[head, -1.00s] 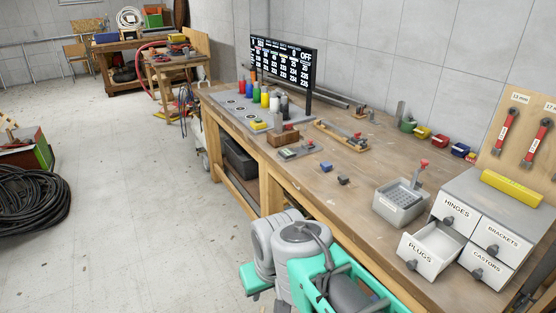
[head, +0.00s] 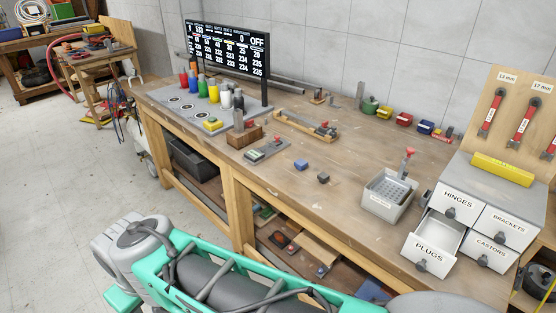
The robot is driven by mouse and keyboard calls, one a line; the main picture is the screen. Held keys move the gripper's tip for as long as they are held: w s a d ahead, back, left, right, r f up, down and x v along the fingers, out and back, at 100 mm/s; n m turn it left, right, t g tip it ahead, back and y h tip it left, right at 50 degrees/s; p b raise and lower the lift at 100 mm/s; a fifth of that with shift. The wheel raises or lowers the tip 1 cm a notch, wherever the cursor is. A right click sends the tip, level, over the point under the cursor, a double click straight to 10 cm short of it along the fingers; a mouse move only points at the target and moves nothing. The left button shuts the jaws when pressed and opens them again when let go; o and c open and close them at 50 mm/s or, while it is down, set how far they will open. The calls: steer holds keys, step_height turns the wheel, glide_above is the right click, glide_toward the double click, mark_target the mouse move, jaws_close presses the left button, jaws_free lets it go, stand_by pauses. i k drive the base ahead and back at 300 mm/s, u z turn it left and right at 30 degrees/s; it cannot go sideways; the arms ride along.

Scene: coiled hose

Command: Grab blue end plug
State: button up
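A small blue block-like piece (head: 301,164), which looks like the blue end plug, lies on the workbench (head: 345,215) near the middle of the top. A small dark grey-blue piece (head: 323,178) lies just to its right and nearer the front edge. The drawer labelled PLUGS (head: 434,245) stands open at the right, and its visible inside looks empty. My teal and grey arm crosses the bottom of the head view, in front of the bench. I cannot see my gripper's fingers.
A grey bin (head: 389,196) with a red-topped tool stands left of the drawer cabinet (head: 490,213). A wooden block (head: 244,136), a grey device (head: 266,150) and colored bottles stand to the left. Bare bench top surrounds the two small pieces.

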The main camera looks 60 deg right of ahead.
mark_target(301, 164)
steer(key=z, duration=0.25)
steer(key=i, duration=1)
steer(key=z, duration=0.45)
